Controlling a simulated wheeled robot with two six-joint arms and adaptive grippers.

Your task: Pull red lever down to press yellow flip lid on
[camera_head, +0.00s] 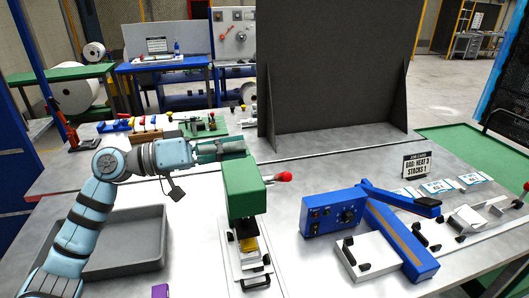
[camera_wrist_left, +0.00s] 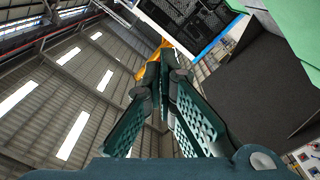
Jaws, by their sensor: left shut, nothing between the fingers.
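A green press (camera_head: 241,190) stands on a pale base plate in the middle of the table. Its lever ends in a red knob (camera_head: 283,177) that sticks out to the right of the green head. The yellow flip lid (camera_head: 248,244) sits low under the press head, partly hidden by it; whether it is pressed on, I cannot tell. My left gripper (camera_head: 238,147) is just behind and above the green head, left of the red knob and apart from it. In the left wrist view its fingers (camera_wrist_left: 158,62) meet at the tips and are empty. My right gripper is not in view.
A grey tray (camera_head: 120,270) lies at the left. A blue sealer (camera_head: 332,212) with a raised arm stands to the right of the press. A tall dark panel (camera_head: 335,65) stands behind. A small sign (camera_head: 416,164) and cards are at the right. A purple item (camera_head: 160,291) is at the front.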

